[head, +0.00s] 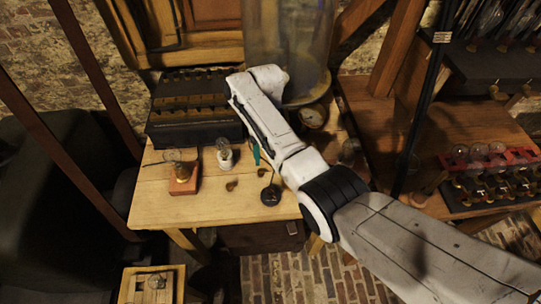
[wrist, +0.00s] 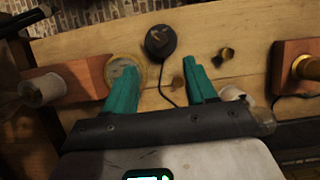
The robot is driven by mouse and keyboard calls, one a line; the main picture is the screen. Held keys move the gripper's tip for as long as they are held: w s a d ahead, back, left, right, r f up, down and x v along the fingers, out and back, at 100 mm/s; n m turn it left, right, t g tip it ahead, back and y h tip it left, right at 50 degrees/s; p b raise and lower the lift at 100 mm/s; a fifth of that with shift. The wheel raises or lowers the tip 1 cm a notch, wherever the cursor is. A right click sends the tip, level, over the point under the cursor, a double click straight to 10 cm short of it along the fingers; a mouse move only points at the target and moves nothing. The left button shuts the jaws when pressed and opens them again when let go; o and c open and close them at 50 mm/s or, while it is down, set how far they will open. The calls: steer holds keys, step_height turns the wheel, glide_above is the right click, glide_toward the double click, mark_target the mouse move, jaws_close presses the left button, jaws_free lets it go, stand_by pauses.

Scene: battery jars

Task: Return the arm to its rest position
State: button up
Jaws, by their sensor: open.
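My white arm reaches over the light wooden table (head: 235,208) in the head view, its upper end bent above the back of the table. My gripper shows in the wrist view (wrist: 160,78) with its two teal fingers apart and nothing held between them. In the head view only a bit of teal finger (head: 256,153) shows beside the arm; the rest is hidden. A black round disc with a cable (wrist: 160,40) lies beyond the fingers; it also shows in the head view (head: 270,195). A pale round-topped object (wrist: 125,70) is partly behind the left finger.
A black rack (head: 195,130) and a tall glass cylinder (head: 288,35) stand at the back of the table. A white-and-glass jar (head: 224,156) and an orange-brown block (head: 184,185) stand left of my arm. A shelf with a red rack (head: 500,157) is at right.

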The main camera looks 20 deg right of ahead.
stand_by(0.4)
steer(key=s+d+f+n+t, duration=0.2)
steer(key=s+f+t, duration=0.3)
steer(key=s, duration=0.4)
steer(key=s+d+r+n+t+h, duration=0.1)
steer(key=s+d+r+t, duration=0.15)
steer(key=s, duration=0.55)
steer(key=s+d+r+t, duration=0.2)
steer(key=s+d+r, duration=0.15)
steer(key=s, duration=0.45)
steer(key=s+f+g+b, duration=0.4)
steer(key=s+f+b, duration=0.1)
steer(key=s+f, duration=0.5)
steer(key=shift+d+f, duration=0.25)
steer(key=shift+d, duration=0.1)
